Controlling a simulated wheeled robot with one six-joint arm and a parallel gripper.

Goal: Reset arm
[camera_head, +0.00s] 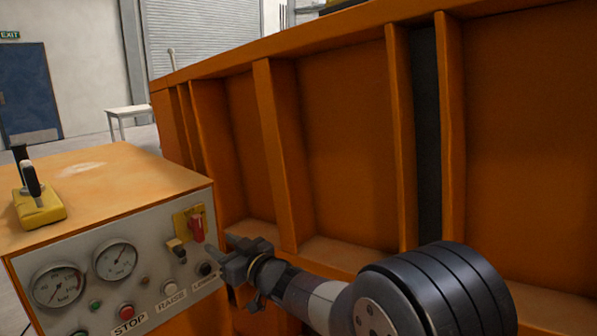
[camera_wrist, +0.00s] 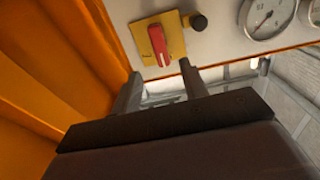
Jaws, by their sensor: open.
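My gripper (camera_head: 236,258) is open and empty, in front of the right end of the control panel (camera_head: 70,258). Its two fingers show apart in the wrist view (camera_wrist: 160,78), with the red rotary switch (camera_wrist: 158,45) on its yellow plate just beyond them. In the head view the red switch (camera_head: 197,228) is above and left of my gripper. I cannot tell whether a fingertip touches the panel. My arm reaches in from the lower right.
The orange ribbed sandbed wall (camera_head: 345,150) stands close behind and right of my arm. The panel carries gauges (camera_head: 117,261), a red STOP button (camera_head: 127,311) and a RAISE button (camera_head: 168,287). A yellow-based lever (camera_head: 40,207) stands on the box top. A white table (camera_head: 130,110) is farther back.

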